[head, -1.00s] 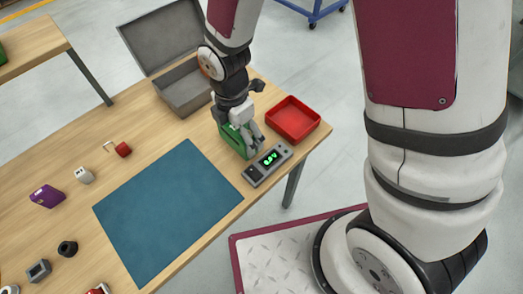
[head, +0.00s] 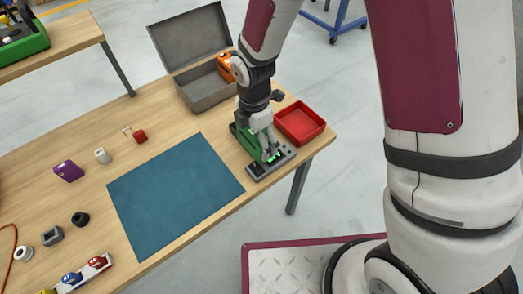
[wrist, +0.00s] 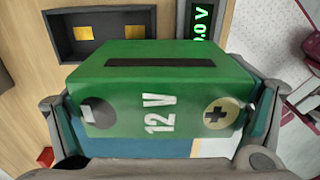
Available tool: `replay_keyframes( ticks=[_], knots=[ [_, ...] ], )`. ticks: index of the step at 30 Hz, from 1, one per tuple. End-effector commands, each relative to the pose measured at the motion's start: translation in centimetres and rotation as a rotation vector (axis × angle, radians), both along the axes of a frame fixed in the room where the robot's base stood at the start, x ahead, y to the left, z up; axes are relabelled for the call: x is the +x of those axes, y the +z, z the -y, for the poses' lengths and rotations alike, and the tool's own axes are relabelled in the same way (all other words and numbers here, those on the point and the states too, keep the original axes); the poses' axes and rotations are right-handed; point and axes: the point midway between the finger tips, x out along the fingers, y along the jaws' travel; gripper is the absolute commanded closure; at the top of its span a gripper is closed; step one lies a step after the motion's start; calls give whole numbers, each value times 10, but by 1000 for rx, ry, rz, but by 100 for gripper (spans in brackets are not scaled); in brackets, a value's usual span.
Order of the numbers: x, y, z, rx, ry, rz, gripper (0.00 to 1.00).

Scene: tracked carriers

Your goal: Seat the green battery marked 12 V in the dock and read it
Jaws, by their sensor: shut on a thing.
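The green battery (head: 247,137) is between the fingers of my gripper (head: 268,152), which is shut on it. In the wrist view the battery (wrist: 180,65) shows "12 V", a minus mark at left and a plus mark at right. The grey dock (head: 257,171) is at the table's right end, under and beside my gripper. Its dark bay (wrist: 110,52) with yellow contacts shows empty beyond the battery in the wrist view. Its green display (wrist: 201,25) reads about 0.0 V. In the head view my fingers partly cover the display. The battery's height above the dock is unclear.
A red tray (head: 323,132) stands just right of the dock. An open grey case (head: 194,101) behind holds an orange thing (head: 224,66). The blue mat (head: 175,190) is bare. A purple block (head: 68,171) and other small things lie at left.

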Motion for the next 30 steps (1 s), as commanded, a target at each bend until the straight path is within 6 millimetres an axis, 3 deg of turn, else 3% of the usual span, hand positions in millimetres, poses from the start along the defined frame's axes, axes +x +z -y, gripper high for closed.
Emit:
replay_keyframes(
  ticks=[6,12,17,30],
  knots=[
    [42,-3,-12,0,-2,2,70],
    [65,-5,-18,1,0,3,70],
    [69,-7,-19,1,0,1,70],
    [69,-41,-19,1,-1,3,70]
  ],
)
